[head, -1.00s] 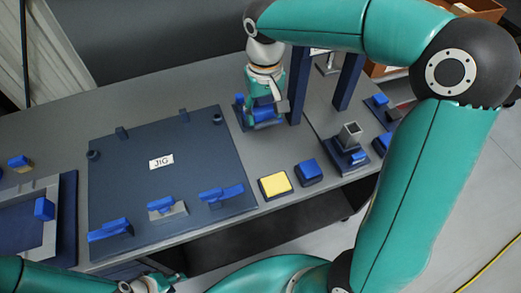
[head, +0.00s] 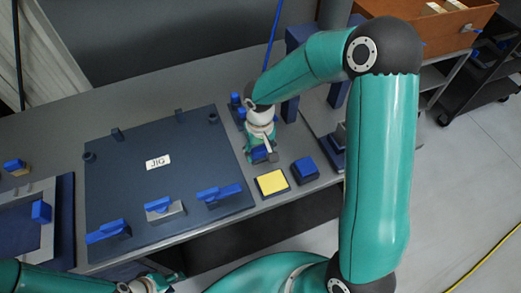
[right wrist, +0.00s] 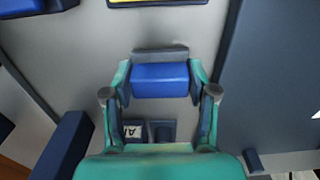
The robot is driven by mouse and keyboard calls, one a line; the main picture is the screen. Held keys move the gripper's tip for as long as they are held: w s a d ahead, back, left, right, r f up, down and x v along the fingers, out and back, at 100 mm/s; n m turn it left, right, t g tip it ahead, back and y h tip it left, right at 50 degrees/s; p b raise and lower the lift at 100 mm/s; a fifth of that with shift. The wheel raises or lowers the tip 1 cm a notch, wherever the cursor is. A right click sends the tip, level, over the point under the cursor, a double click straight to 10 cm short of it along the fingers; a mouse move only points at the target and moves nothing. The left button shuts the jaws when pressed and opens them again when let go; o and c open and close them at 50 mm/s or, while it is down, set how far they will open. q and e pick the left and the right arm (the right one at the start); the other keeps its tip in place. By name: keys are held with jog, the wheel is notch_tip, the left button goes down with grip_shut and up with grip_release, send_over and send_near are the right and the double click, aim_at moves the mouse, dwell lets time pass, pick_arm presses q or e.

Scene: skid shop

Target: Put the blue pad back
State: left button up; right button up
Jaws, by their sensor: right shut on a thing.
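The blue pad (right wrist: 160,80) is between the two fingers of my right gripper (right wrist: 160,88) in the right wrist view, with a grey piece along its far edge. In the head view my right gripper (head: 262,156) is over the bench between the jig board and the dark posts, just behind the yellow block; the pad (head: 260,154) is partly covered by it. A dark holder (head: 238,112) with blue parts stands behind the gripper, partly hidden by my arm. My left gripper (head: 152,285) is at the bottom edge, too small and cut off to judge.
The jig board (head: 150,190) with blue clamps lies left of my right gripper. A yellow block (head: 271,183) and a blue block (head: 305,169) sit near the bench's front edge. Dark posts (head: 290,108) stand at the right. A labelled dark part (right wrist: 133,130) lies below the pad.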

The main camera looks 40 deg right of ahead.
aim_at(260, 150)
jog(key=shift+f, duration=0.15)
jog(key=o, duration=1.1)
jog(key=shift+f, duration=0.1)
notch_tip(260, 150, up, 12)
dwell(0.5)
